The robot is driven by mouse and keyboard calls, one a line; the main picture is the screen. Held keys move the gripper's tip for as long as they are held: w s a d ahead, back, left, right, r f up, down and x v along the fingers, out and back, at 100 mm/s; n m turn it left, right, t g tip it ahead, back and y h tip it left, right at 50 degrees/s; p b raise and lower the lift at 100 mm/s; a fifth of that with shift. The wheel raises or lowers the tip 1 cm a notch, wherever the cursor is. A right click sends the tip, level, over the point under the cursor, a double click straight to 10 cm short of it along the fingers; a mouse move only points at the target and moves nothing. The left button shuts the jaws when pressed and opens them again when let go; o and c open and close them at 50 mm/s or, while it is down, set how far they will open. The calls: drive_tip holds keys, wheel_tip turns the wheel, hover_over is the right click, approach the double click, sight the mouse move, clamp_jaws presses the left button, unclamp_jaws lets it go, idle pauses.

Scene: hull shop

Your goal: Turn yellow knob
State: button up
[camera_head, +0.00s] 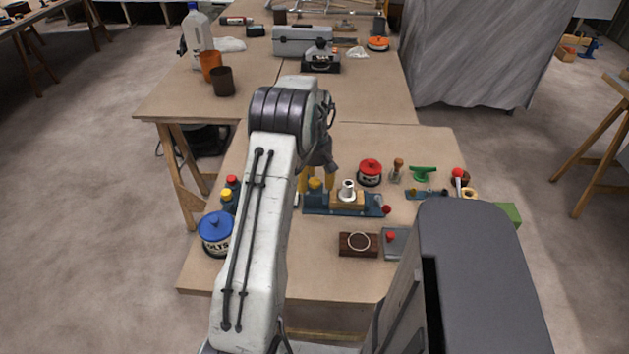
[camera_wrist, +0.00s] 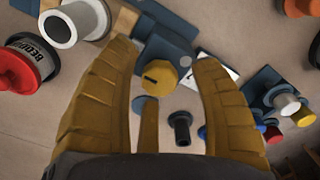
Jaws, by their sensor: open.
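The yellow knob (camera_wrist: 160,77) is a faceted knob with a dark slot line, mounted on a blue plate (camera_wrist: 165,45). It sits between the spread yellow fingers of my gripper (camera_wrist: 164,58) in the wrist view, with visible gaps on both sides. In the head view the knob (camera_head: 315,187) is at the left end of a blue fixture (camera_head: 345,212) on the near table. My gripper (camera_head: 317,181) is open above it, pointing down. A third, thinner finger shows below the knob in the wrist view. Contact is not visible.
A white cylinder (camera_head: 348,190) on a wooden block stands right beside the knob. A red-topped tin (camera_head: 370,172) is behind it. A blue-lidded tin (camera_head: 215,233) and capped bottles are at left. A brown block with a ring (camera_head: 358,244) lies in front.

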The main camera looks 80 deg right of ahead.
sight(314, 180)
drive_tip(key=shift+r, duration=0.1)
wheel_tip(314, 180, up, 12)
idle(0.6)
idle(0.9)
